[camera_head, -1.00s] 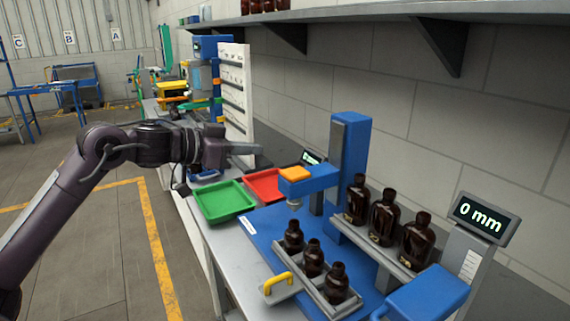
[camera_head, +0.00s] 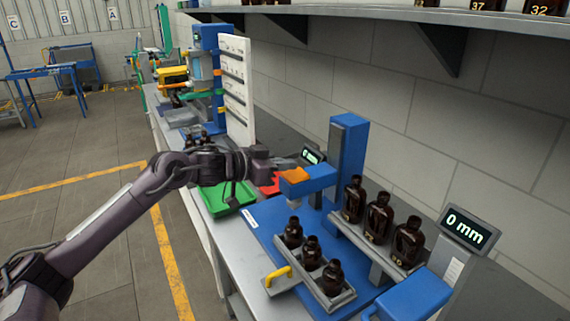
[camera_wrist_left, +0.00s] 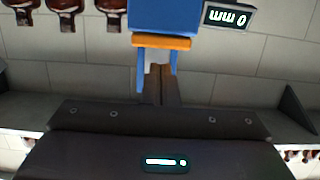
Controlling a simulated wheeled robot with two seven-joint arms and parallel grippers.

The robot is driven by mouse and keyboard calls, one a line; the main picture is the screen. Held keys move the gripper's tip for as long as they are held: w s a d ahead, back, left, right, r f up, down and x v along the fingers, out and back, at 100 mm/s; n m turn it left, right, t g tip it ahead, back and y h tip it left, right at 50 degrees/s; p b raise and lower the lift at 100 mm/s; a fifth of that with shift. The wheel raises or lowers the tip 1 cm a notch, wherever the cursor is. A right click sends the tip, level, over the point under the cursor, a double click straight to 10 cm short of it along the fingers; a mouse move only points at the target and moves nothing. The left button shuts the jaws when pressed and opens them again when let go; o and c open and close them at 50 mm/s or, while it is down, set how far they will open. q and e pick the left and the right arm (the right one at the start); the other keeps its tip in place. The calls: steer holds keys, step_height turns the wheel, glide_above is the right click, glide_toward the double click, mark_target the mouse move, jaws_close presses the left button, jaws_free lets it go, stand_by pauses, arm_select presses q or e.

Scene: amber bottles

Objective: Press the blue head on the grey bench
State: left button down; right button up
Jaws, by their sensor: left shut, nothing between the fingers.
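The blue head (camera_head: 318,178) juts from a blue column (camera_head: 348,150) over the grey bench (camera_head: 237,255). An orange pad (camera_head: 294,175) sits on top of the head; the pad also shows in the left wrist view (camera_wrist_left: 180,42). My left gripper (camera_head: 296,163) is shut and empty, close to the pad in the head view. In the wrist view its fingers (camera_wrist_left: 161,72) point at the pad and overlap the head. I cannot tell whether they touch. My right gripper is not in view.
Three amber bottles (camera_head: 311,252) stand in a front tray with a yellow handle (camera_head: 278,276). Three more (camera_head: 378,217) stand on a rack behind. A display (camera_head: 470,229) reads 0 mm. A green tray (camera_head: 216,200) and a red one lie left of the head. A shelf overhangs.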

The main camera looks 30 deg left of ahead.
mark_target(284, 191)
arm_select(q)
steer(key=shift+f, duration=0.65)
step_height(284, 191, down, 6)
steer(key=b, duration=0.2)
steer(key=shift+s+f+b, duration=0.1)
steer(key=shift+f+b, duration=0.1)
steer(key=shift+b, duration=0.1)
